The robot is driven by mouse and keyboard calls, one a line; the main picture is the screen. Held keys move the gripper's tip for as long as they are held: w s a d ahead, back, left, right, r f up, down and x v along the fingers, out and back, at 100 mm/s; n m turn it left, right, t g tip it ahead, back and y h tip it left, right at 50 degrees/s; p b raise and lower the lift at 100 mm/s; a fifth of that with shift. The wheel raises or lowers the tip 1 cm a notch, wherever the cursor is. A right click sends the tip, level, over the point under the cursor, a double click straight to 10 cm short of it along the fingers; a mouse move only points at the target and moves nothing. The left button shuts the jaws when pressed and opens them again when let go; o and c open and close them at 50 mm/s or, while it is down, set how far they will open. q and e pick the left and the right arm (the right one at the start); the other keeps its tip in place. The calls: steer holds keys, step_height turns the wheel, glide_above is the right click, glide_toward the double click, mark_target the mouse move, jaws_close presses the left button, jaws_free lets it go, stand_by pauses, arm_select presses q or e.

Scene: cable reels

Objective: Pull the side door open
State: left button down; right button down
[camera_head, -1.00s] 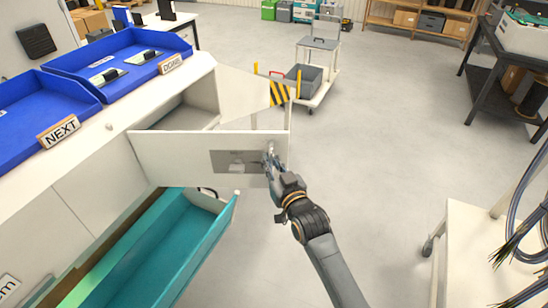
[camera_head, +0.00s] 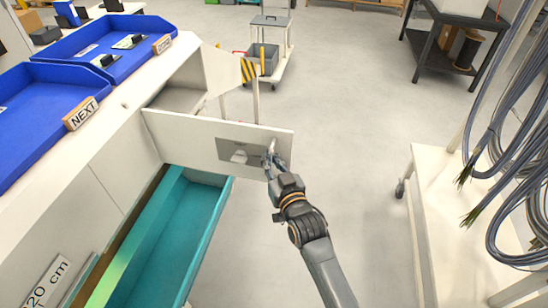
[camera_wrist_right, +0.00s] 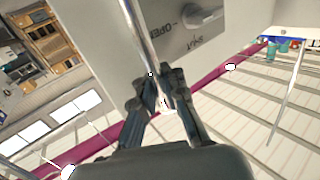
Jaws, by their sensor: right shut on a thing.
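The side door (camera_head: 185,133) is a white panel hinged at the workbench on its left, standing out from the bench with an open compartment behind it. A grey plate (camera_head: 228,150) with a small latch is on its face; the plate also shows in the right wrist view (camera_wrist_right: 185,40), with lettering. My right gripper (camera_head: 270,158) is at the door's free end, shut on the upright metal bar handle (camera_wrist_right: 140,30). In the right wrist view its fingers (camera_wrist_right: 160,98) close around this bar. My left gripper is not in view.
A teal drawer (camera_head: 185,225) stands open below the door. Blue trays (camera_head: 110,50) lie on the bench top. A cart (camera_head: 265,50) stands beyond the door. A white rack with hanging cables (camera_head: 435,185) is at the right. The floor between is clear.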

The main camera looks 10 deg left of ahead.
steer(key=shift+w+d, duration=0.1)
steer(key=shift+d, duration=0.1)
steer(key=c, duration=1.5)
jaws_free()
steer(key=shift+d, duration=0.1)
steer(key=shift+o, duration=0.5)
steer(key=shift+d, duration=0.1)
steer(key=shift+s, duration=0.3)
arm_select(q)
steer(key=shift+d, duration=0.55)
arm_select(e)
steer(key=v, duration=1.1)
steer(key=shift+s+d, duration=0.25)
